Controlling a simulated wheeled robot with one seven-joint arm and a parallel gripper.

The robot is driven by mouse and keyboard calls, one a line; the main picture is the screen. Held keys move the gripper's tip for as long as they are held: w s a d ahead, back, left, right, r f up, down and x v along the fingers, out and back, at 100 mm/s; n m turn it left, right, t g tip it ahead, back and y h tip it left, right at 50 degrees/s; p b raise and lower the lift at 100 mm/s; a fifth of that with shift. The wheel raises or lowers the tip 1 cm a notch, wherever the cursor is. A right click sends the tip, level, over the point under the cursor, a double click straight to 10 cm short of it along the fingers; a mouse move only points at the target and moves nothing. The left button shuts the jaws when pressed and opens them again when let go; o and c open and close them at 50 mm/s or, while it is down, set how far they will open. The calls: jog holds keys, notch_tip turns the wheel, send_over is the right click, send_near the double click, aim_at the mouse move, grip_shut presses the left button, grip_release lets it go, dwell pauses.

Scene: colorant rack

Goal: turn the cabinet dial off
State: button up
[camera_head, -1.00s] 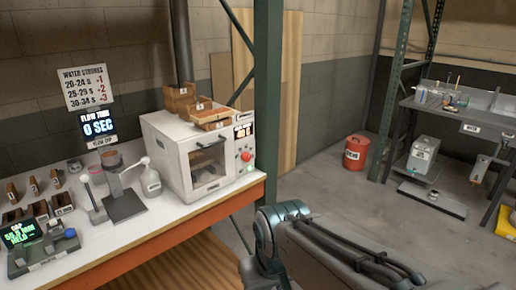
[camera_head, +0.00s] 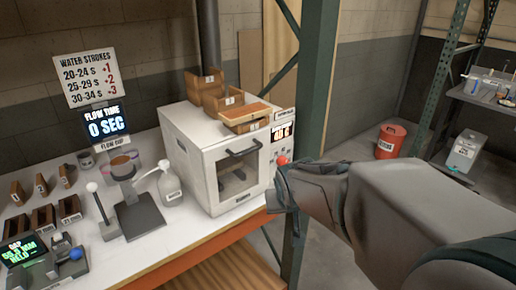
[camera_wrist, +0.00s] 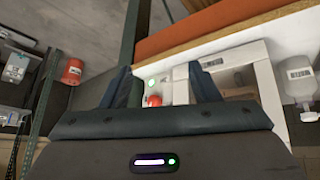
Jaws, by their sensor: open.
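The white cabinet (camera_head: 195,160) stands on the bench, with a windowed door, a dark handle and a lit red display on its right-hand panel. A red round knob (camera_head: 283,160), which seems to be the dial, sits below the display. The panel's lower part is hidden by my gripper in the head view.
A green steel post (camera_head: 318,80) rises just right of the cabinet, close to my arm. Wooden boxes (camera_head: 212,92) sit on top. A white pump bottle (camera_head: 169,188) and flow cup stand (camera_head: 138,210) are to the left. A red bin (camera_head: 390,141) stands on the floor behind.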

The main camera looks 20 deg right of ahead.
jog(key=w+d+t+p, duration=0.1)
jog(key=w+d+t, duration=0.3)
jog(key=w+d, duration=0.45)
jog(key=m+t+y+p, duration=0.25)
jog(key=t+y, duration=0.35)
jog(key=y, duration=0.3)
send_near(283, 162)
jog(key=shift+n, duration=0.45)
jog(key=p+x, duration=0.1)
jog(key=x, duration=0.2)
jog(key=p+x, duration=0.1)
jog(key=x, duration=0.2)
jog(key=d+f+p+x, duration=0.1)
jog(key=p+x, duration=0.1)
jog(key=x, duration=0.1)
jog(key=shift+w, duration=0.1)
jog(key=shift+f, duration=0.1)
jog(key=c, duration=1)
